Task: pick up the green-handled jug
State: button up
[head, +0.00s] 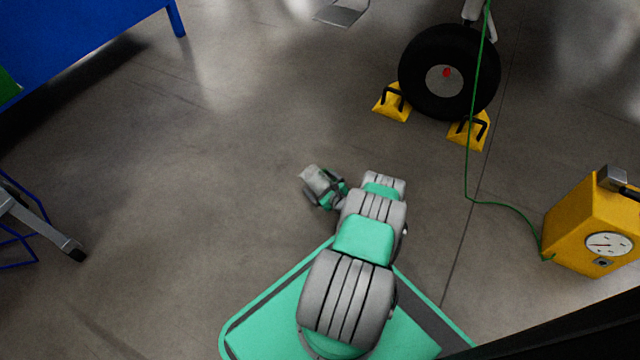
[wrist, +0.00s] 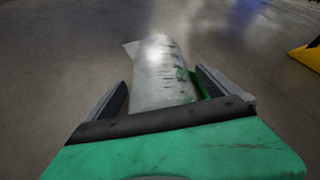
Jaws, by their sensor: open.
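The jug (wrist: 160,72) is a grey, worn-looking vessel with a spout-like corner at its upper left. Its green handle (wrist: 195,86) shows on its right side in the wrist view. My gripper (wrist: 158,92) is open, with one finger on each side of the jug; the handle is close to the right finger. I cannot tell whether the fingers touch it. In the head view the jug (head: 316,176) is at the end of my arm, small and partly hidden by my gripper (head: 326,192). Its base is hidden in both views.
A black wheel (head: 448,78) stands between yellow chocks (head: 392,103) at the upper right. A green hose (head: 469,150) runs to a yellow box with a gauge (head: 590,225). A blue bench (head: 75,35) is upper left; a blue-framed stand (head: 35,220) is left. The floor between is clear.

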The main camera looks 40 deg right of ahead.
jog(key=shift+c, duration=0.3)
jog(key=c, duration=1.5)
